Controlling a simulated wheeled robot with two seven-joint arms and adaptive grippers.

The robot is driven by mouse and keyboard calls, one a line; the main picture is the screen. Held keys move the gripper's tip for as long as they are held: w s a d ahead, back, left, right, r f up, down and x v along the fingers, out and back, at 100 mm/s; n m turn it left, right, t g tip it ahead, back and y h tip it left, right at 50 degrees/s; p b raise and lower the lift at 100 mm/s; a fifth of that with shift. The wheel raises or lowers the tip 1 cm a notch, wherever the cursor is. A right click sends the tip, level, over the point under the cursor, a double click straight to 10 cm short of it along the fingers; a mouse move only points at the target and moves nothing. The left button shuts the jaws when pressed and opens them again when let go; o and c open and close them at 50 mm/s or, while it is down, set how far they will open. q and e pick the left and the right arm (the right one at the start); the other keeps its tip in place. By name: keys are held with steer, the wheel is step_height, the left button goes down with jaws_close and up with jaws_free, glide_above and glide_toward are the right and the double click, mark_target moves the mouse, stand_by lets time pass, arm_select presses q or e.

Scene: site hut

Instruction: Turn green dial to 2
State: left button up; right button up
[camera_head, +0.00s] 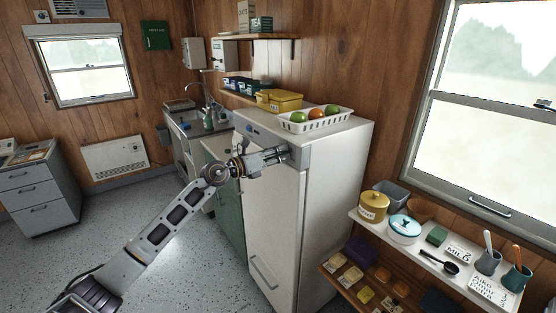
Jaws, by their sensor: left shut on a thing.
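My left gripper (284,156) reaches in from the lower left and is shut at the upper front panel (300,157) of the white fridge (335,185), near its right front corner. The green dial itself is hidden by the fingers, so neither its pointer nor its numbers can be read. My right gripper is not in view.
A white basket (317,124) with green and orange fruit stands on the fridge top. A shelf unit (352,220) with pots and utensils stands close to the right. A sink counter (190,120) is behind on the left. The speckled floor (60,245) at left is clear.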

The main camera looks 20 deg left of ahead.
arm_select(q)
steer(key=shift+f+m+b, duration=0.25)
steer(key=shift+m+b, duration=0.05)
steer(key=shift+m, duration=0.3)
steer(key=shift+d+m, duration=0.1)
steer(key=shift+m, duration=0.3)
steer(key=o, duration=1)
steer(key=shift+r, duration=0.1)
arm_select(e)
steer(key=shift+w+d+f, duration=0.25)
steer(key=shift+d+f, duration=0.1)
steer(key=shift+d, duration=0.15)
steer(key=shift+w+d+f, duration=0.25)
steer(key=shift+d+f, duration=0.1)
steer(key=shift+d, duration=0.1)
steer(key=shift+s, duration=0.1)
arm_select(q)
steer(key=v, duration=1.2)
